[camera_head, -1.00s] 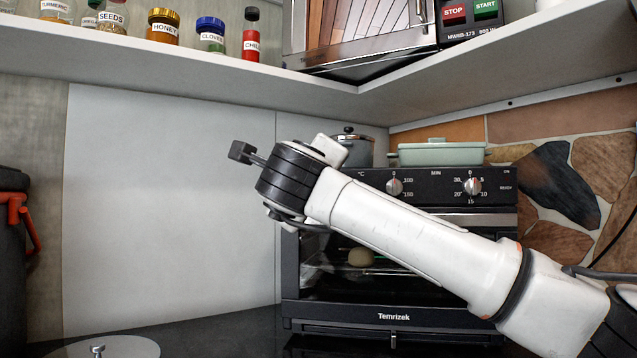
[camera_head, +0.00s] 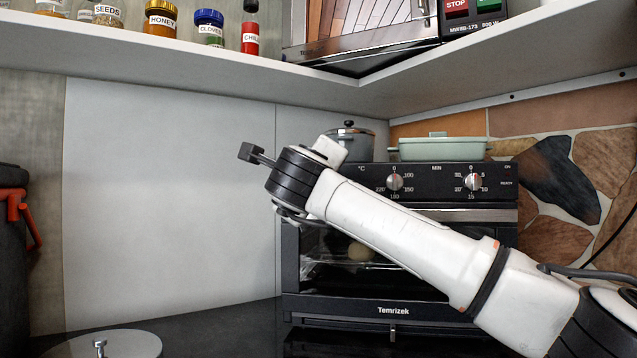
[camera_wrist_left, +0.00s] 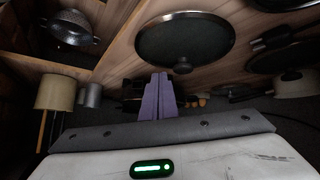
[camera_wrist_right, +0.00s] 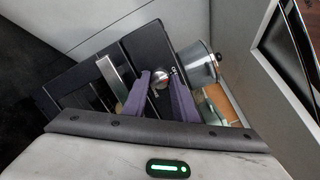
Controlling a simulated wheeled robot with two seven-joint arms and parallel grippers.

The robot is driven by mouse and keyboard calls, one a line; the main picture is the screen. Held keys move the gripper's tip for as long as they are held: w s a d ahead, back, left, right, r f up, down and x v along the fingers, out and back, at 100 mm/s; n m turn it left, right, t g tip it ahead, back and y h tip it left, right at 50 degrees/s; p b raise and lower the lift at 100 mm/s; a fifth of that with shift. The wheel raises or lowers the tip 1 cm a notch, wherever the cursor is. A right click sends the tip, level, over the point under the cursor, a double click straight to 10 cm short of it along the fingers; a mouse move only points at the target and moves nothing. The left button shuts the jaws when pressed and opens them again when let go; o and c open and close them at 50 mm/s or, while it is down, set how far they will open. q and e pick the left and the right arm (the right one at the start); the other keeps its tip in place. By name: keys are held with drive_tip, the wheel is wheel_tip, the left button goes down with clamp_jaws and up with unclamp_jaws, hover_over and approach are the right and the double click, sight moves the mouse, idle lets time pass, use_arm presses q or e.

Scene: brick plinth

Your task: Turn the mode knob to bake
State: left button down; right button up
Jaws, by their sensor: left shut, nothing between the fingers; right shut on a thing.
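The black oven (camera_head: 340,309) stands at centre right in the head view. Two of its knobs show there: the °C knob (camera_head: 394,182) and the MIN knob (camera_head: 473,182). My right wrist covers the panel's left end and hides the mode knob and gripper in that view. In the right wrist view, my right gripper (camera_wrist_right: 160,84) is shut on a round silver knob (camera_wrist_right: 160,77), the mode knob, at the panel's pot end. Its setting is not readable. My left gripper (camera_wrist_left: 158,80) is shut and empty in the left wrist view, outside the head view.
A grey pot (camera_head: 352,140) and a pale green dish (camera_head: 440,149) stand on the oven. A shelf (camera_head: 200,65) with jars and a microwave (camera_head: 370,25) runs above. My right forearm crosses the oven front. Pans, including a round dark one (camera_wrist_left: 185,42), surround the left gripper.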

use_arm(q)
drive_tip(key=shift+w+f+b, duration=0.1)
drive_tip(key=shift+f+b, duration=0.5)
drive_tip(key=shift+b, duration=0.25)
drive_tip(key=shift+w+d+b, duration=0.15)
drive_tip(key=shift+b, duration=0.5)
drive_tip(key=shift+f+b, duration=0.1)
drive_tip(key=shift+b, duration=0.2)
drive_tip(key=shift+w+d+f+b, duration=0.15)
drive_tip(key=shift+d+f+b, duration=0.35)
drive_tip(key=shift+b, duration=0.1)
drive_tip(key=shift+w+d+f+g+h+b, duration=0.15)
drive_tip(key=shift+d+f+g+h+b, duration=0.1)
drive_tip(key=shift+g+h+b, duration=0.1)
use_arm(e)
drive_tip(key=shift+m+t+h, duration=0.3)
drive_tip(key=shift+m+h, duration=0.1)
drive_tip(key=shift+m, duration=3.2)
use_arm(q)
drive_tip(key=shift+d, duration=0.1)
use_arm(e)
drive_tip(key=o, duration=1)
